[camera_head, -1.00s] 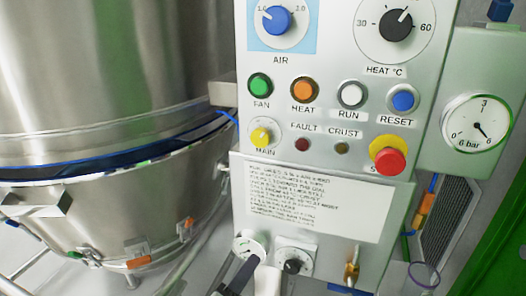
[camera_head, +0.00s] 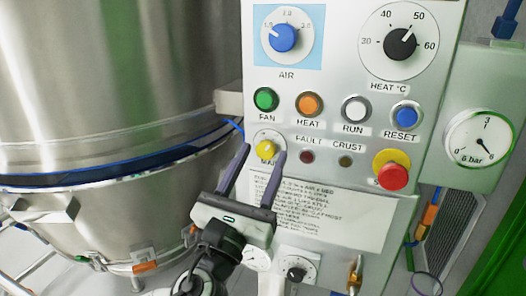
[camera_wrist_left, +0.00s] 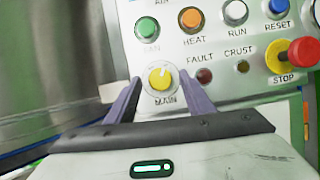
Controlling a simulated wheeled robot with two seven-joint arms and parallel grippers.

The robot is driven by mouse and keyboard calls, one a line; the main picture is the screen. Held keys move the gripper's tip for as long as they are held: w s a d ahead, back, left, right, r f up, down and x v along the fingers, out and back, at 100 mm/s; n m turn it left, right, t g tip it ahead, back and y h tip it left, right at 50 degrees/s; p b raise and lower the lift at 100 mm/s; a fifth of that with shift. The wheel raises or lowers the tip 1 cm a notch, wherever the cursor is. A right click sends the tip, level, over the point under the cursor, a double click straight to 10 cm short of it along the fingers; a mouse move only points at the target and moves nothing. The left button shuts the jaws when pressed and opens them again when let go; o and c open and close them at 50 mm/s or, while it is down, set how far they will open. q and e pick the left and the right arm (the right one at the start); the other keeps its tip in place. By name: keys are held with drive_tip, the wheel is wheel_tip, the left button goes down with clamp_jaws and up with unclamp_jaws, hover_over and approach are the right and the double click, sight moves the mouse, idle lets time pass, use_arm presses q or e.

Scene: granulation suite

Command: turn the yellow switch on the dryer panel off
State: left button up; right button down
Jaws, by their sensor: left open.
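The yellow switch (camera_head: 265,149), marked MAIN, sits on the grey dryer panel (camera_head: 330,125) below the green FAN button. Its yellow knob also shows in the left wrist view (camera_wrist_left: 160,78), on a pale round plate with a light mark toward its upper right. My left gripper (camera_head: 257,162) is open, with its two purple-grey fingers pointing up at the panel. In the left wrist view the fingertips (camera_wrist_left: 162,88) stand to the left and right of the switch, with the knob between them in the picture. Contact with the knob cannot be seen. My right gripper is out of view.
Near the switch are the green FAN button (camera_head: 265,99), the dark red FAULT lamp (camera_head: 307,156) and a red stop button (camera_head: 393,177) on yellow. A steel vessel (camera_head: 100,80) stands close on the left. A pressure gauge (camera_head: 478,138) is at the right.

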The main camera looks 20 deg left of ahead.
use_arm(q)
drive_tip(key=shift+x, duration=0.75)
